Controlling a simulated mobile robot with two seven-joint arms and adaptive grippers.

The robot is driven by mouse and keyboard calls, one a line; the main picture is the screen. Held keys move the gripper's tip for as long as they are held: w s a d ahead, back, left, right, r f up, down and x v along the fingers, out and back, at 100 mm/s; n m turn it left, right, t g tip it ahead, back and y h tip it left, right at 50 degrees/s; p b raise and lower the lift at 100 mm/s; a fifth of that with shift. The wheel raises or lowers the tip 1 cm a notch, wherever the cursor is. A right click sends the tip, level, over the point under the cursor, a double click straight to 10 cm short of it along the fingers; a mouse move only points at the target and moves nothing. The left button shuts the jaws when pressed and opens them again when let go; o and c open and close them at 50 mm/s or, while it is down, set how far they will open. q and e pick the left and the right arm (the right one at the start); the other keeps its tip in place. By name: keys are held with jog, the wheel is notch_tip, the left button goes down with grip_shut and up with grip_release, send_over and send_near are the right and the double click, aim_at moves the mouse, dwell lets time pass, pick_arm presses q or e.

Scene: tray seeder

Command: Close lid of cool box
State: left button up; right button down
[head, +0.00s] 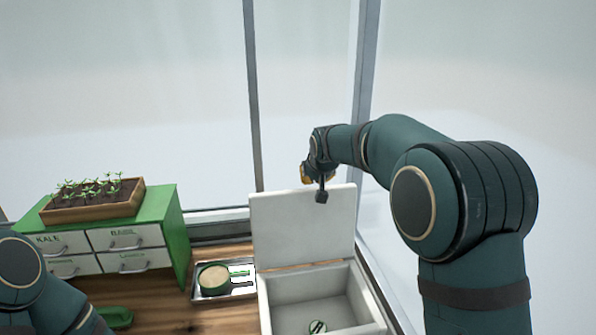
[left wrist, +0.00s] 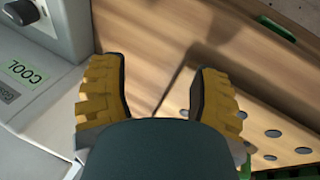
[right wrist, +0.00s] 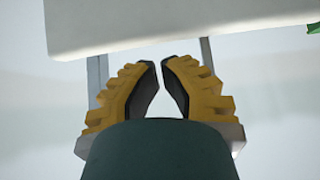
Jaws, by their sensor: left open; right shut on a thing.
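The white cool box (head: 374,305) stands open at the lower middle of the head view. Its lid (head: 303,228) is raised upright along the back edge. My right gripper (head: 321,190) is at the top edge of the lid, towards its right. In the right wrist view the lid (right wrist: 180,22) fills the top, and the nearly closed fingers (right wrist: 159,65) meet its edge; the exact contact is hidden. My left gripper (left wrist: 160,80) is open and empty above a wooden surface; its fingers are out of the head view.
A grey unit labelled COOL (left wrist: 28,72) shows in the left wrist view.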

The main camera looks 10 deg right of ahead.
jog(key=shift+w+r, duration=0.35)
jog(key=shift+w, duration=0.1)
jog(key=shift+w+a, duration=0.1)
jog(key=shift+w, duration=0.2)
jog(key=shift+w+f, duration=0.35)
jog(key=shift+f, duration=0.2)
jog(key=x, duration=0.8)
